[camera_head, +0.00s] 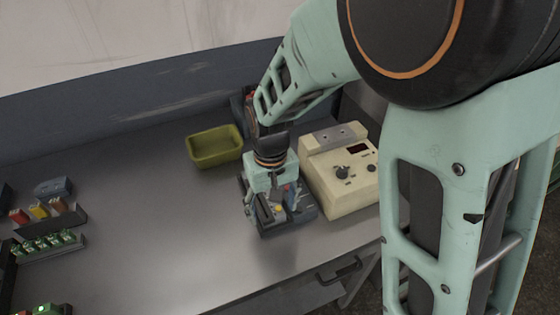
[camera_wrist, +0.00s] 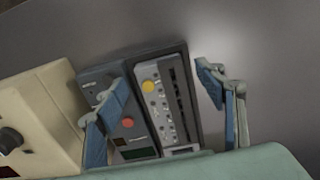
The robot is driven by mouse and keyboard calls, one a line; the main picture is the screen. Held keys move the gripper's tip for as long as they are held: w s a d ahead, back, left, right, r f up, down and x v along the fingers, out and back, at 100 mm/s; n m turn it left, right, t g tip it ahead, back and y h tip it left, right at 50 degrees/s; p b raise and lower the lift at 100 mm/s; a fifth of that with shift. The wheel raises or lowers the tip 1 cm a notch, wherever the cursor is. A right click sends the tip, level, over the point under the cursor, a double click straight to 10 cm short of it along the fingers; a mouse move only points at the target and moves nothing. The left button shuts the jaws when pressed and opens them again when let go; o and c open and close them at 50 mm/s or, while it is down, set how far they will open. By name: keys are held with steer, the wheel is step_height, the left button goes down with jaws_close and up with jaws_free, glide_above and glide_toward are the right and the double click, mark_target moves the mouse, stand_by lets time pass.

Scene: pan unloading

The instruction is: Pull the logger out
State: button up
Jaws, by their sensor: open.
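A slim grey module with a yellow button and a row of small knobs (camera_wrist: 155,105), which looks like the logger, sits in the middle of the wrist view. It stands close beside a darker blue-grey unit with a red button (camera_wrist: 127,123). My gripper (camera_wrist: 162,76) is open, with one blue finger over the darker unit and the other to the right of the grey module, over bare bench. In the head view my gripper (camera_head: 273,216) is low over these units and hides much of them. I cannot tell whether the fingers touch anything.
A cream instrument with knobs (camera_head: 340,180) stands just right of my gripper. A yellow-green tray (camera_head: 215,160) is behind and left. Racks with small coloured parts (camera_head: 50,245) are at far left. The middle of the grey bench (camera_head: 150,220) is clear.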

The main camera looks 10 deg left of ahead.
steer(key=shift+f, duration=0.35)
steer(key=shift+c, duration=0.7)
steer(key=c, duration=1.3)
steer(key=o, duration=0.8)
steer(key=c, duration=0.7)
steer(key=shift+r, duration=0.35)
steer(key=shift+r+p, duration=0.2)
steer(key=shift+p, duration=0.2)
steer(key=shift+c, duration=0.4)
steer(key=shift+r, duration=0.3)
